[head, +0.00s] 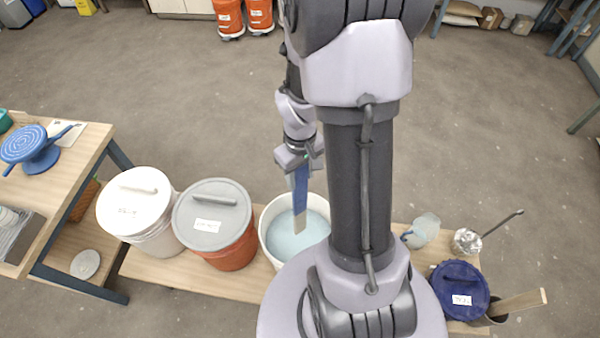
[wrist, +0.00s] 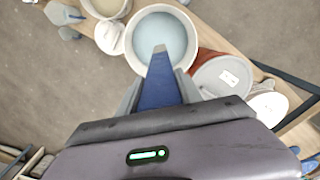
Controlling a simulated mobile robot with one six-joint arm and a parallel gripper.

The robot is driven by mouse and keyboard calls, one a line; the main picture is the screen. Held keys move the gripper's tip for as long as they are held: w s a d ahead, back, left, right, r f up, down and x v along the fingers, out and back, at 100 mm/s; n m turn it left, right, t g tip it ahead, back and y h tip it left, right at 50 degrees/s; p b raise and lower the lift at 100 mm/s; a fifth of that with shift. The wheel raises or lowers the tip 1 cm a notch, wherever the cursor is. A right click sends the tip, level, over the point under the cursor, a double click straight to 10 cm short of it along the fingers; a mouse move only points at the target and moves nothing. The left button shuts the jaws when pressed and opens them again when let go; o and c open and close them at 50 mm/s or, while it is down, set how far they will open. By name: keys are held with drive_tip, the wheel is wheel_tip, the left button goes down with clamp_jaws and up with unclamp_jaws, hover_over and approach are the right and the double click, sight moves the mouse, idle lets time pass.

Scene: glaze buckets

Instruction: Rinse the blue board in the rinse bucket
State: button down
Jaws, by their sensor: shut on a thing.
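The blue board (head: 300,190) is long and narrow, with a pale grey lower end. My gripper (head: 299,165) is shut on its upper part and holds it pointing down. The rinse bucket (head: 265,232) is white, open and holds pale blue water (head: 290,238). The board's lower end lies over the water in the head view; I cannot tell whether it touches the surface. In the wrist view the board (wrist: 160,80) runs out between the fingers of my gripper (wrist: 160,92), and its tip overlaps the water in the bucket (wrist: 131,52).
Left of the bucket stand a red bucket with a grey lid (head: 214,203) and a white lidded bucket (head: 140,205) on the wooden bench (head: 160,268). To the right are a clear jug (head: 424,230), a whisk-like tool (head: 466,241) and a blue lid (head: 460,283). A table (head: 75,172) stands left.

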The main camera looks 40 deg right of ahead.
sight(300, 207)
wheel_tip(300, 207, down, 18)
drive_tip(key=b, duration=1.5)
drive_tip(key=shift+w, duration=0.1)
drive_tip(key=s+d, duration=0.4)
drive_tip(key=s, duration=0.1)
drive_tip(key=w+d, duration=0.3)
drive_tip(key=w, duration=0.2)
drive_tip(key=w+a, duration=0.6)
drive_tip(key=s, duration=0.2)
drive_tip(key=s+b, duration=0.1)
drive_tip(key=s, duration=0.1)
drive_tip(key=s+a, duration=0.1)
drive_tip(key=s, duration=0.1)
wheel_tip(300, 207, up, 23)
drive_tip(key=p, duration=1.8)
drive_tip(key=shift+r+p, duration=0.15)
drive_tip(key=shift+p, duration=0.2)
